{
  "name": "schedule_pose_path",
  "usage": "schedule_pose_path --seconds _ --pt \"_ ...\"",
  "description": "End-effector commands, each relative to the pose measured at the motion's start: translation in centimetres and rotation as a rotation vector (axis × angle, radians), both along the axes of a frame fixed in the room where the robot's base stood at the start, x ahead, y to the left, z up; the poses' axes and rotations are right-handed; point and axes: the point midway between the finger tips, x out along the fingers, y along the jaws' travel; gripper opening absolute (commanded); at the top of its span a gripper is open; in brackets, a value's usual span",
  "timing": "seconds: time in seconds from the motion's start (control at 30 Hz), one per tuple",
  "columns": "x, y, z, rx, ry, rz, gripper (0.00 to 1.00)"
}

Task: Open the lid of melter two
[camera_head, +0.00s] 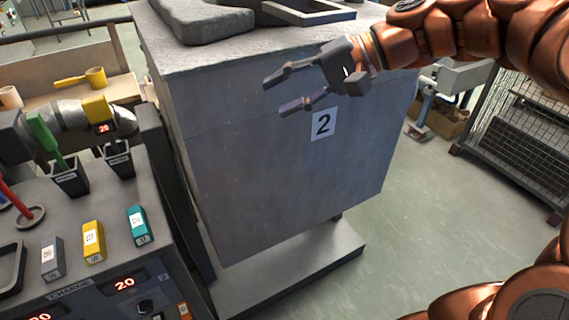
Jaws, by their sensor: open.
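Melter two is the large grey box (270,190) in the middle, with a white label bearing a black "2" (322,124) on its front face. On its top lie a thick grey slab (205,20) and a dark frame-like handle (305,12). The top is cut off by the picture edge, so I cannot tell the full shape of the lid. My gripper (277,95) is open and empty. It appears in front of the melter's upper front face, just above and left of the label, fingers pointing left. I cannot tell its distance from the face.
A wire cage (515,135) is at right. The green floor (440,205) between is clear.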

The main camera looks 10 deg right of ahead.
Motion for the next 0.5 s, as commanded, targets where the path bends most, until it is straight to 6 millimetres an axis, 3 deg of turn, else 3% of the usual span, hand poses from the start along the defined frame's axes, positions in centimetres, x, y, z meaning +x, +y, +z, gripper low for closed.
schedule_pose_path --seconds 0.5 --pt "-5.9 2.6 -4.9 -0.261 0.077 0.099 0.44"
